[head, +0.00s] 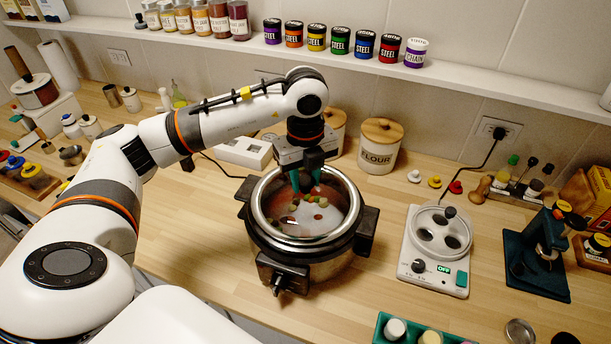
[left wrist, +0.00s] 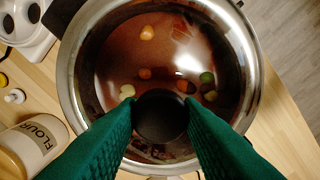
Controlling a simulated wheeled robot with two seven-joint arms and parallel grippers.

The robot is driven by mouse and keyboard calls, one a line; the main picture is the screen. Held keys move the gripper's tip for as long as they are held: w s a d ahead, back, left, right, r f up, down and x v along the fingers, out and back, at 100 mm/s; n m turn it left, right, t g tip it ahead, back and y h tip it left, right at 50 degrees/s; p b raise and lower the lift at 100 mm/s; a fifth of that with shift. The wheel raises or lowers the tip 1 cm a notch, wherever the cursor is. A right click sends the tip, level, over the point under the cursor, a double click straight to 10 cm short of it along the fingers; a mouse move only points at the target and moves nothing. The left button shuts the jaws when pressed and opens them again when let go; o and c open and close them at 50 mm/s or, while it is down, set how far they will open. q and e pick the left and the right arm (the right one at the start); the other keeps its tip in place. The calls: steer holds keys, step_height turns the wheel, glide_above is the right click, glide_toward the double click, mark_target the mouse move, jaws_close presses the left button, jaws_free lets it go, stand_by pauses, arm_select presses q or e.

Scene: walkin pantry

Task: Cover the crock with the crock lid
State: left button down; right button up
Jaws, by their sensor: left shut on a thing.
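The crock (head: 305,262) is a dark and steel pot with black side handles on the wooden counter. The crock lid (head: 266,214) is round clear glass with a shiny metal rim and lies level over the crock's mouth. I cannot tell whether its rim touches the crock all round. Food pieces in reddish liquid show through the glass. My left gripper (head: 306,186), with green fingers, points down at the lid's middle. In the left wrist view its fingers close around the lid's black knob (left wrist: 161,115). The lid's rim (left wrist: 72,75) shows there too. My right gripper is not in view.
A flour canister (head: 380,147) stands behind the crock. A white appliance with a round top (head: 433,280) is to its right, and a dark green stand (head: 537,265) farther right. A green tray (head: 383,326) is at the front. Some counter beside the crock is clear.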

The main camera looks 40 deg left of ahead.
arm_select(q)
steer(key=shift+f+b, duration=0.3)
steer(key=shift+f, duration=0.1)
stand_by(0.7)
steer(key=c, duration=0.9)
jaws_free()
steer(key=shift+r, duration=0.1)
steer(key=shift+r, duration=0.3)
step_height(320, 180, up, 5)
steer(key=shift+f+b, duration=0.1)
steer(key=shift+b, duration=0.7)
steer(key=shift+r, duration=3.25)
steer(key=shift+f, duration=0.1)
